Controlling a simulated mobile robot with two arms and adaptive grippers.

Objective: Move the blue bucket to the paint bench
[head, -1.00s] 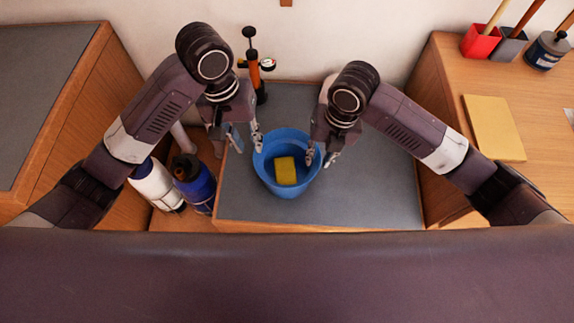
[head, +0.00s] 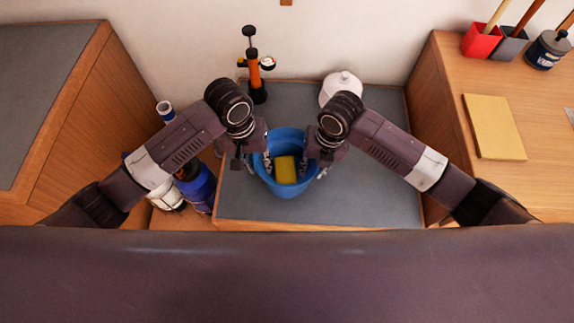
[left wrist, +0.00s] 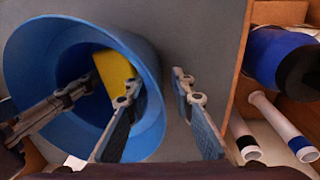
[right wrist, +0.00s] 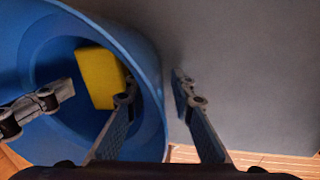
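The blue bucket (head: 288,188) stands upright on a low grey-topped surface, with a yellow sponge (head: 286,169) inside. My left gripper (head: 257,161) is at the bucket's left rim. In the left wrist view (left wrist: 156,84) its fingers are apart, one inside the bucket and one outside the wall. My right gripper (head: 313,167) is at the right rim. In the right wrist view (right wrist: 157,86) its fingers also straddle the wall, spread apart.
A yellow pad (head: 494,127) lies on the right bench. An orange and black pump (head: 254,75) and a white rounded object (head: 341,87) stand behind the bucket. Blue (head: 200,187) and white bottles stand lower at the left. A grey-topped cabinet (head: 40,95) is at far left.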

